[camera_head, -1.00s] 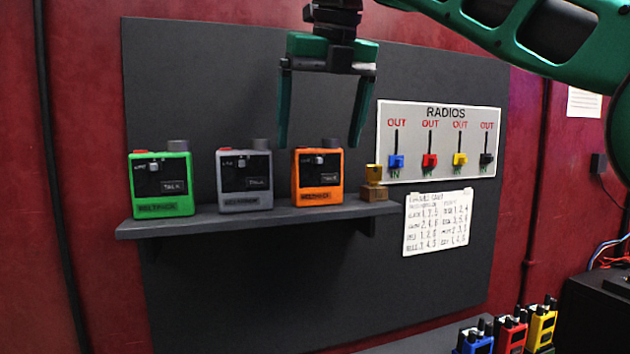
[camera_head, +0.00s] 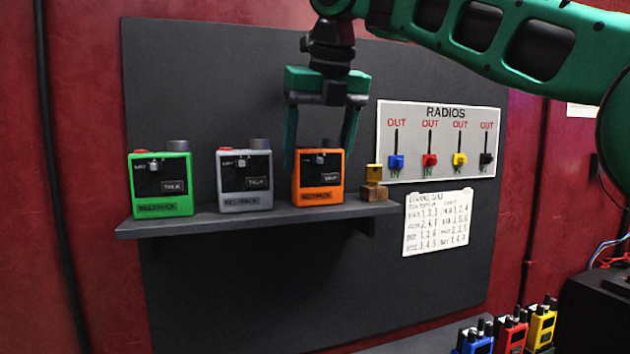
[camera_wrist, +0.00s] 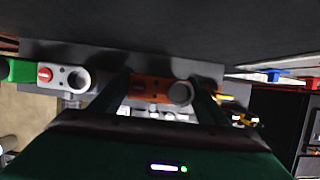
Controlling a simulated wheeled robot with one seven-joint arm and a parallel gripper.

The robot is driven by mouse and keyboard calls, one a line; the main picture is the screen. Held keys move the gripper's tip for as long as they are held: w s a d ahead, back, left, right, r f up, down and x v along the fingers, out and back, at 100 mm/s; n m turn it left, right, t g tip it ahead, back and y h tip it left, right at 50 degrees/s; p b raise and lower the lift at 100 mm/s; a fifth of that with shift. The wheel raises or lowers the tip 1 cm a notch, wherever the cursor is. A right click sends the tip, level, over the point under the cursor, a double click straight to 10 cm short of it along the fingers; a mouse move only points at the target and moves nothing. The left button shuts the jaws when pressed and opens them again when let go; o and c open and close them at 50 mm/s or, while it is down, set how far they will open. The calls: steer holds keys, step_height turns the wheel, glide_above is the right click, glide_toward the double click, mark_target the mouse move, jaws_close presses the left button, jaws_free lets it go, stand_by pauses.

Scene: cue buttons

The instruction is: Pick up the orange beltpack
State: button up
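The orange beltpack (camera_head: 319,182) stands upright at the right part of the dark shelf (camera_head: 250,219), with a black face panel. My green gripper (camera_head: 319,158) is above it, pointing down, its fingers spread. The left finger reaches down by the beltpack's upper left edge and the right finger by its upper right. In the wrist view the beltpack's orange top (camera_wrist: 150,88) with a round grey knob lies between the two fingers. The gripper is open, and I cannot tell if either finger touches the beltpack.
A grey beltpack (camera_head: 245,182) and a green beltpack (camera_head: 161,186) stand to the left on the shelf. A small yellow-and-brown block piece (camera_head: 374,186) sits close on the right. A RADIOS slider panel (camera_head: 438,142) is on the wall at right.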

steer(key=c, duration=0.5)
steer(key=shift+c, duration=0.2)
steer(key=shift+r, duration=0.15)
steer(key=shift+r, duration=4.25)
steer(key=shift+s+r, duration=0.1)
steer(key=shift+r, duration=0.4)
